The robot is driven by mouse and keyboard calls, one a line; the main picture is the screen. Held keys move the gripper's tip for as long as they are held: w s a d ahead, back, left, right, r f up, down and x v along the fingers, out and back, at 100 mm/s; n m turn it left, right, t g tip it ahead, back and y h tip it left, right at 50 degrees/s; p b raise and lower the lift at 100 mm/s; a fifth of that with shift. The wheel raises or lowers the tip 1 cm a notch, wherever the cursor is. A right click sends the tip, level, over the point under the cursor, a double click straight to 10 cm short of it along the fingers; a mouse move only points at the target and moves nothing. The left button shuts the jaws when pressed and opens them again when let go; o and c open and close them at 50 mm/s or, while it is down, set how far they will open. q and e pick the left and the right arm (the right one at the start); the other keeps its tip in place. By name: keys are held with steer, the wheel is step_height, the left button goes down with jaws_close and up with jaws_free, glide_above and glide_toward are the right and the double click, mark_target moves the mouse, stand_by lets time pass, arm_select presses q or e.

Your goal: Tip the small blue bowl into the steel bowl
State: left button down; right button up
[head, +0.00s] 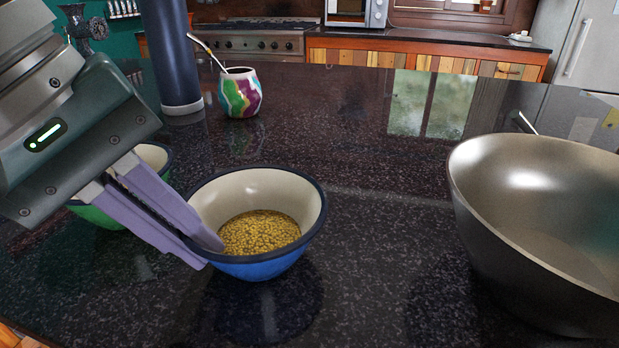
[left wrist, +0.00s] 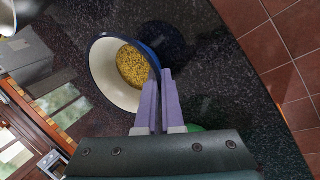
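The small blue bowl (head: 275,268) has a cream inside, a dark blue rim and yellow grains in its bottom. It is upright or nearly so; a dark patch below suggests it is slightly above the counter. My left gripper (head: 212,256) is shut on its left rim, one lilac finger inside and one outside. The left wrist view shows the bowl (left wrist: 106,75) just beyond the close-set fingertips (left wrist: 160,78). The large steel bowl (head: 510,225) stands at the right of the head view, its right side cut off. My right gripper is not in view.
A green bowl (head: 155,157) stands behind my left gripper, partly hidden. A dark blue cylinder (head: 168,55) and a colourful cup with a straw (head: 240,92) stand further back. The dark speckled counter (head: 385,215) is clear between the blue and steel bowls.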

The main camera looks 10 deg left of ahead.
arm_select(q)
steer(key=shift+r, duration=0.15)
stand_by(0.4)
steer(key=shift+r+p, duration=2.1)
steer(key=shift+r, duration=1.3)
